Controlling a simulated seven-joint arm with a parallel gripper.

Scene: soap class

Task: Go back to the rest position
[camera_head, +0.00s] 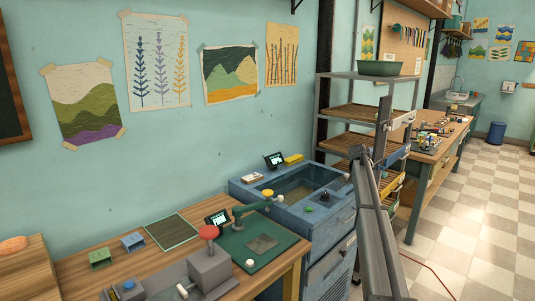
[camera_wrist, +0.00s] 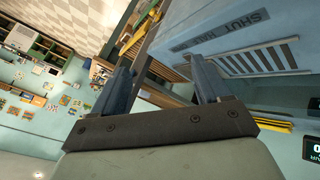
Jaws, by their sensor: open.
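My gripper (camera_wrist: 160,82) shows in the wrist view with its two dark fingers spread wide apart. Nothing sits between the fingers. Beyond them is a blue panel with slots and dark lettering, part of a blue cabinet (camera_wrist: 235,42); the picture is strongly tilted. In the head view my grey arm rises from the lower right in front of the shelf rack. I cannot make out the fingertips there. The arm stands to the right of the blue sink cabinet (camera_head: 335,229), clear of the wooden bench (camera_head: 105,262) at the left.
A green board (camera_head: 235,248) with a lever device lies on the bench, beside a grey block with a red knob (camera_head: 208,233). A metal shelf rack (camera_head: 338,76) stands behind the arm. The tiled floor (camera_head: 480,245) at the right is open, with a red cord lying on it.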

